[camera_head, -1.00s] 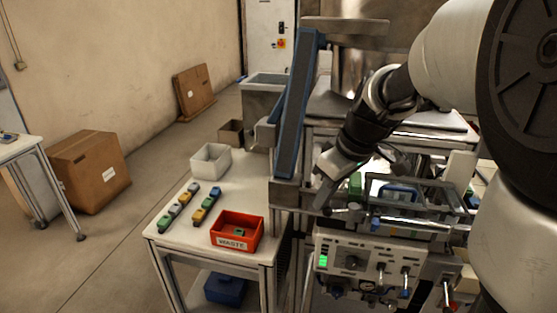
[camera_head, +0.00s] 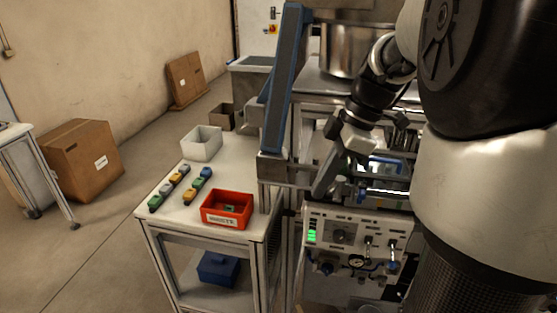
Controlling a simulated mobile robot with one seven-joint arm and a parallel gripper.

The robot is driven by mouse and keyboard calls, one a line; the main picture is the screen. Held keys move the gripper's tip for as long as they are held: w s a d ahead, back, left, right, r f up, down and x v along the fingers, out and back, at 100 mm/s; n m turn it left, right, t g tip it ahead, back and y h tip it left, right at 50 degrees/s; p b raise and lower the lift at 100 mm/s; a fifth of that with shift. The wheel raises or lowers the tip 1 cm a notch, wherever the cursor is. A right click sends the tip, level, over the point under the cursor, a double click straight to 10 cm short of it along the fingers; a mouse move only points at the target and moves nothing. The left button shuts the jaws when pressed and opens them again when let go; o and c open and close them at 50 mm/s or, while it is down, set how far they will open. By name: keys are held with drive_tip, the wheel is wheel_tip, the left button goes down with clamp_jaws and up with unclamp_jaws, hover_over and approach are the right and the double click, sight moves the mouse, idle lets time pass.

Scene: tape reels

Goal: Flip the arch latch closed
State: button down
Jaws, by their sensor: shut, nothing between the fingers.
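My gripper (camera_head: 322,186) points down and left over the front of the machine, beside the upper left corner of its control panel. It is shut and holds nothing. A blue curved part (camera_head: 385,161), perhaps the arch latch, shows behind and right of my gripper, inside the machine's frame. It is small and partly hidden by my arm, so I cannot tell whether it is open or closed, or whether my gripper touches anything.
The control panel (camera_head: 340,236) has knobs, levers and a lit green indicator. Left of the machine, a white table (camera_head: 178,212) holds a red waste bin (camera_head: 227,209), a white bin (camera_head: 201,143) and several small coloured blocks. Floor at left is mostly clear.

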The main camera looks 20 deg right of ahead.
drive_tip(key=n, duration=0.1)
drive_tip(key=s+d+n+g, duration=0.1)
drive_tip(key=shift+s+n, duration=0.1)
drive_tip(key=shift+n, duration=0.2)
drive_tip(key=shift+w+d, duration=0.25)
drive_tip(key=shift+w, duration=0.5)
drive_tip(key=shift+w+a, duration=0.15)
drive_tip(key=shift+a, duration=0.15)
wheel_tip(320, 180, up, 10)
drive_tip(key=p, duration=0.2)
idle(0.5)
